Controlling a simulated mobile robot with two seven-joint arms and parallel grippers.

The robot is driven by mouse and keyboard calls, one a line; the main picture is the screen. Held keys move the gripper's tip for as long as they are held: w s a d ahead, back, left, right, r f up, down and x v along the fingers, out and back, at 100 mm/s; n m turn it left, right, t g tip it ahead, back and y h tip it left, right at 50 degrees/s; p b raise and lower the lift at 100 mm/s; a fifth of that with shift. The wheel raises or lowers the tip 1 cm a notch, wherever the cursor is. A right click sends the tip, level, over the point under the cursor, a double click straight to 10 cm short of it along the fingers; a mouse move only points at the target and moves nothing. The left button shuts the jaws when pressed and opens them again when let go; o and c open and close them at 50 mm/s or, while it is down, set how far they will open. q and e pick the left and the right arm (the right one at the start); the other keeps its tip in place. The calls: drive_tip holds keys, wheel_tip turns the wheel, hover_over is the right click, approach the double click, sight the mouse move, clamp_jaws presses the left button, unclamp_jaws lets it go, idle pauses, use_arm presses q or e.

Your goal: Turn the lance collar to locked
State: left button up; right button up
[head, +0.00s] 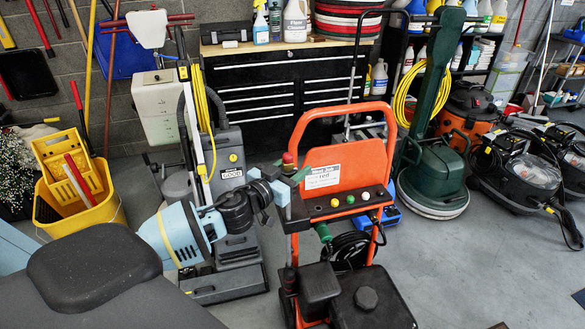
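The orange machine (345,166) stands upright in the middle of the head view, with a white label and a row of coloured knobs. A thin grey upright (295,222), which looks like the lance, runs along its left side. It has a dark red piece (288,158) at its top. I cannot tell which part is the collar or how it is turned. My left gripper (286,180) is at the top of this upright, just below the red piece. Its fingers overlap the upright, so whether they grip it is unclear. My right gripper is not in view.
A grey floor machine (226,160) stands close behind my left arm. A yellow mop bucket (82,205) is at the left, and a green floor polisher (435,165) is at the right. A black tool chest (280,88) stands behind. Open floor (480,255) lies at the front right.

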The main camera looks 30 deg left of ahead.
use_arm(q)
drive_tip(key=c, duration=0.6)
drive_tip(key=shift+c, duration=0.2)
